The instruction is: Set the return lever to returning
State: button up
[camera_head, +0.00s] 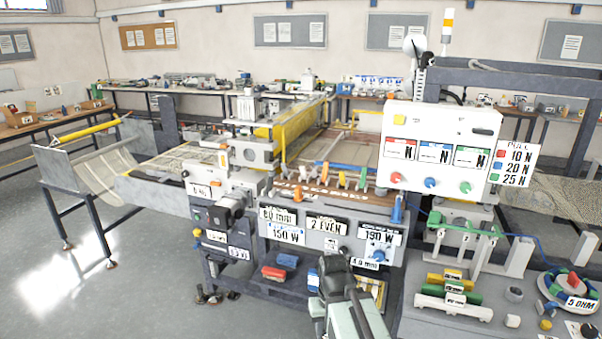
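The lamination machine (330,245) stands in the middle of the view. I cannot tell for certain which part is the return lever, and no readable label names it. A row of small coloured upright pieces (341,180), green, orange and yellow, stands along its deck. My gripper (336,262) is at the bottom centre, in front of the machine's label panel, apart from these pieces. Its fingers are too small and dark to show whether they are open, and I see nothing held.
A white control panel (437,150) with red, blue and green knobs stands at the right. A grey bench (450,320) with coloured blocks and a round dial fills the lower right. A mesh roll stand (92,170) is at the left. The floor at the lower left is clear.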

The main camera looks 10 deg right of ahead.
aim_at(283, 166)
jog(key=u, duration=0.2)
jog(key=i, duration=0.7)
jog(key=u, duration=2.75)
jog(key=k, duration=1.1)
jog(key=z, duration=0.8)
jog(key=i, duration=0.3)
jog(key=z, duration=0.15)
